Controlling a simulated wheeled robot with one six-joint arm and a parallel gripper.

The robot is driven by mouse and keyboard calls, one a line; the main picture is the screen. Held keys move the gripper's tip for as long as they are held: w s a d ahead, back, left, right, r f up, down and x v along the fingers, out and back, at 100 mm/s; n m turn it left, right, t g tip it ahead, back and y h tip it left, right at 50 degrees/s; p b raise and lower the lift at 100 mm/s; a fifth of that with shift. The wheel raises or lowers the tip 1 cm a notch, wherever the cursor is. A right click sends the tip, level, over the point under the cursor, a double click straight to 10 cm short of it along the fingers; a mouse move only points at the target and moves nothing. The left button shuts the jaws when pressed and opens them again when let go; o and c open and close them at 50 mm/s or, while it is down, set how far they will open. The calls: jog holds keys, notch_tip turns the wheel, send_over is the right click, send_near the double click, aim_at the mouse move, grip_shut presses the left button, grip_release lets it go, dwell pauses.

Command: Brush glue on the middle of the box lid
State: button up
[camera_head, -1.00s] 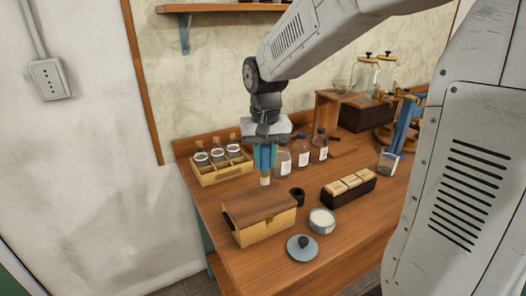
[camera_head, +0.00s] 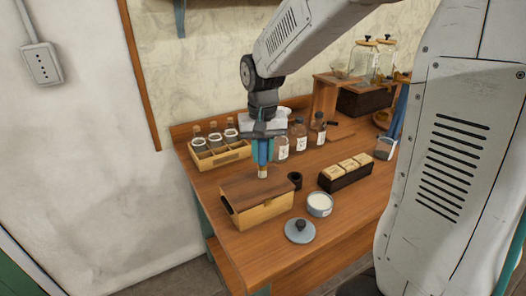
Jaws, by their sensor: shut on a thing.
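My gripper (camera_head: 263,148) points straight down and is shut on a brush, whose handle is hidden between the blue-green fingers. The brush's pale tip (camera_head: 262,173) shows below them. The wooden box (camera_head: 265,212) stands at the near left of the table, with its darker brown lid (camera_head: 250,190) on top. The tip appears over the far part of the lid, right of its middle in the picture. I cannot tell whether it touches. An open round jar (camera_head: 320,204) with white contents, perhaps the glue, stands right of the box.
A round grey lid with a knob (camera_head: 300,231) lies in front of the jar.

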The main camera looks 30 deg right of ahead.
jog(key=shift+f, duration=0.5)
dwell(0.3)
jog(key=shift+s+a+r, duration=0.1)
jog(key=shift+a, duration=2.35)
jog(key=shift+d, duration=2.45)
